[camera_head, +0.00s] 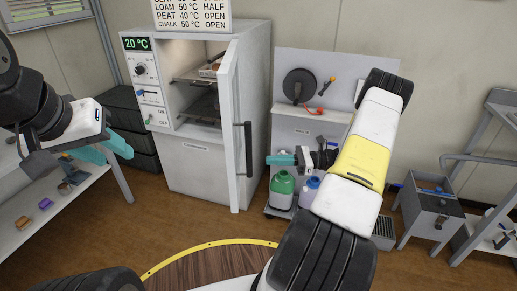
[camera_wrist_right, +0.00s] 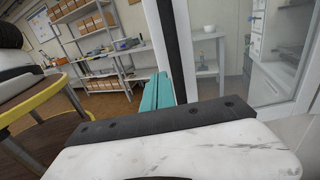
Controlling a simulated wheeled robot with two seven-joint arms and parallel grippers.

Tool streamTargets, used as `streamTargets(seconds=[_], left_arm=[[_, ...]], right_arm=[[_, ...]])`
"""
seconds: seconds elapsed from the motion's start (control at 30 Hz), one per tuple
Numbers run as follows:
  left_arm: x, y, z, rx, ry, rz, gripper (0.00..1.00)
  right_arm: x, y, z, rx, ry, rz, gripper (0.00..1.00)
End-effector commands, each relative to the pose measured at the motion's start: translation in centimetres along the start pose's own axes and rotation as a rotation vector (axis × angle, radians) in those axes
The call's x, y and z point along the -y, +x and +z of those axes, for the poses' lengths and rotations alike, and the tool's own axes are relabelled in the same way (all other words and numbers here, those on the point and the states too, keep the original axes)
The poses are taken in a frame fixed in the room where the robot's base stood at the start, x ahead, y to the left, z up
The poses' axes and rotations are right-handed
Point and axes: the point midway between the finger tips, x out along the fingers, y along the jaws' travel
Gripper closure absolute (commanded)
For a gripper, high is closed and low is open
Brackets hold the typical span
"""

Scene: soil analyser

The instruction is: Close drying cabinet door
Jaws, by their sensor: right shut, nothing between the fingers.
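The drying cabinet (camera_head: 196,160) is white and stands against the back wall. Its door (camera_head: 228,130) is swung wide open towards me, showing the lit inside and shelves. A dark vertical handle (camera_head: 248,150) is on the door's right-hand face. My right gripper (camera_head: 270,160) is shut and empty, just right of the handle, with a small gap in the picture. In the right wrist view its teal fingers (camera_wrist_right: 157,92) are together, beside a dark upright bar (camera_wrist_right: 170,45) that looks like the handle; contact cannot be told. My left gripper (camera_head: 108,150) is open and empty at the left.
A grey trolley (camera_head: 310,130) with a green bottle (camera_head: 282,188) and a purple one stands right of the cabinet, behind my right arm. A bench (camera_head: 60,210) is at the left. A round wooden table with a yellow rim (camera_head: 205,245) is in front. Floor before the cabinet is clear.

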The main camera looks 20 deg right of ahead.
Motion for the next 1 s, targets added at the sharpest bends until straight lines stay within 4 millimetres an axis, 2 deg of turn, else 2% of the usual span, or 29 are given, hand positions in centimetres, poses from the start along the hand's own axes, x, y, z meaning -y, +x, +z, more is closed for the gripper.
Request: streamTargets(seconds=[0.1,0.3,0.5,0.7,1.0], left_arm=[[0.0,0.0,0.0,0.000,0.000,0.000,0.60],[0.0,0.0,0.0,0.000,0.000,0.000,0.60],[0.0,0.0,0.0,0.000,0.000,0.000,0.60],[0.0,0.0,0.0,0.000,0.000,0.000,0.60],[0.0,0.0,0.0,0.000,0.000,0.000,0.60]], right_arm=[[-0.1,2.8,0.1,0.001,0.002,0.005,1.00],[-0.1,7.0,0.0,-0.001,0.001,0.005,1.00],[-0.1,9.8,0.0,-0.001,0.000,0.003,1.00],[-0.1,10.9,0.0,-0.002,0.000,0.002,1.00],[-0.1,10.9,0.0,-0.002,0.000,0.001,1.00]])
